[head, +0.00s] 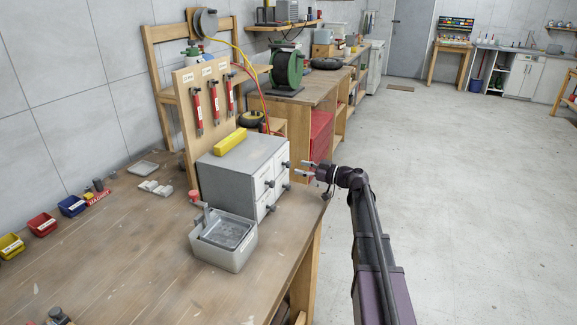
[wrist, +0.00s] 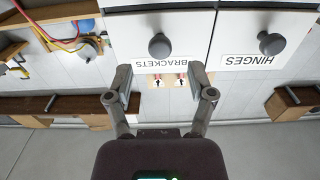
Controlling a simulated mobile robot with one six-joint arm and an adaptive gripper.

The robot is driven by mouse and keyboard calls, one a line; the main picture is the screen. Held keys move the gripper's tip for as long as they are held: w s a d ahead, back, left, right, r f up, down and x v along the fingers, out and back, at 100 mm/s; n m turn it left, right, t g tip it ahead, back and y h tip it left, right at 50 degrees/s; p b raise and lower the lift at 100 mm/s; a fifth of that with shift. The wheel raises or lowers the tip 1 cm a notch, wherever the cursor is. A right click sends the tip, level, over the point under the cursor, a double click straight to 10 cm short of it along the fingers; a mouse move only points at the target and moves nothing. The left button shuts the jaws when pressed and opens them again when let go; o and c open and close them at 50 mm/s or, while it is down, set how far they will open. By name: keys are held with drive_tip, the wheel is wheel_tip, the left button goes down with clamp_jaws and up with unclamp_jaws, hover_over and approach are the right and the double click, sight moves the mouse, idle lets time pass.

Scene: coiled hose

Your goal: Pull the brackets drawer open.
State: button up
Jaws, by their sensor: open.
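The brackets drawer (wrist: 135,28) is a white front with a grey round knob (wrist: 160,46) and a BRACKETS label, upside down at the top of the wrist view. It looks shut. My gripper (wrist: 160,80) is open and empty, its two fingers spread with the knob centred just past the tips, not between them. In the head view my gripper (head: 307,170) is at the right of the grey drawer cabinet (head: 235,155), level with its knobs and apart from them. Which drawer there is the brackets one cannot be read.
The HINGES drawer (wrist: 262,25) with its own knob is beside it. A yellow block (head: 229,141) lies on the cabinet. A grey bin (head: 225,250) stands in front of it on the wooden workbench (head: 130,260). The floor (head: 450,180) to the right is open.

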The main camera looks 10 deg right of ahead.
sight(290, 165)
drive_tip(key=shift+x, duration=2.6)
drive_tip(key=shift+c, duration=0.2)
clamp_jaws()
